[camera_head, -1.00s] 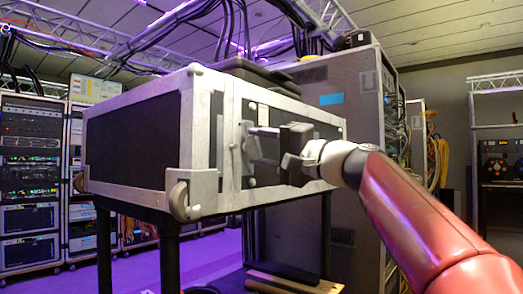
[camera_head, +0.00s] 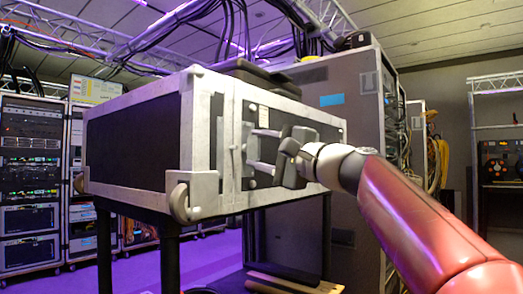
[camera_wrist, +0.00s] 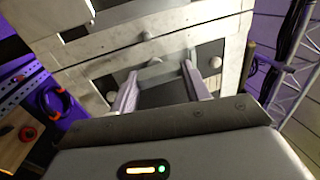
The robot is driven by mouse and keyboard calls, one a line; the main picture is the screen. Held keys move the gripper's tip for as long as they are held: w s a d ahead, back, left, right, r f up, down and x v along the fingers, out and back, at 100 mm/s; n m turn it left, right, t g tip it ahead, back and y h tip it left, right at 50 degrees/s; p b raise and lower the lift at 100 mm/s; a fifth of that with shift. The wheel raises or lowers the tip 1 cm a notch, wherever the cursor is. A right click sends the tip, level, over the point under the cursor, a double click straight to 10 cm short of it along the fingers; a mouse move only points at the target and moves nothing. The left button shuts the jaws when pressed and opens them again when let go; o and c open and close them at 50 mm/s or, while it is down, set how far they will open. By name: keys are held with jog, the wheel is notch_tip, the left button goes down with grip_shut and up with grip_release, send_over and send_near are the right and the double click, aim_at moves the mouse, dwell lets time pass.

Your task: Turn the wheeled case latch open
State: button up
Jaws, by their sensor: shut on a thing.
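The wheeled case (camera_head: 130,148) is a black box with silver edges and corner wheels, set on a dark stand in the head view. Its latch (camera_head: 245,155) is a grey fitting on the front face, largely hidden by my fingers. My gripper (camera_head: 251,149) reaches in from the right and is shut on the latch, with a gap between its two fingers. In the wrist view, the fingertips (camera_wrist: 161,70) meet the case's pale metal face (camera_wrist: 120,60). Round studs show near the tips. The exact angle of the latch cannot be told.
A tall grey rack case (camera_head: 335,95) stands close behind the case. Lit equipment racks (camera_head: 30,160) are at the left. Black gear (camera_head: 255,75) lies on top of the case. A wooden board (camera_head: 290,284) is low below. Purple floor is free at the left.

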jog(key=o, duration=1)
jog(key=shift+d, duration=0.1)
jog(key=b+v, duration=0.2)
jog(key=v, duration=0.5)
jog(key=shift+s+d+f, duration=0.15)
jog(key=shift+s+d, duration=0.05)
jog(key=shift+d, duration=0.1)
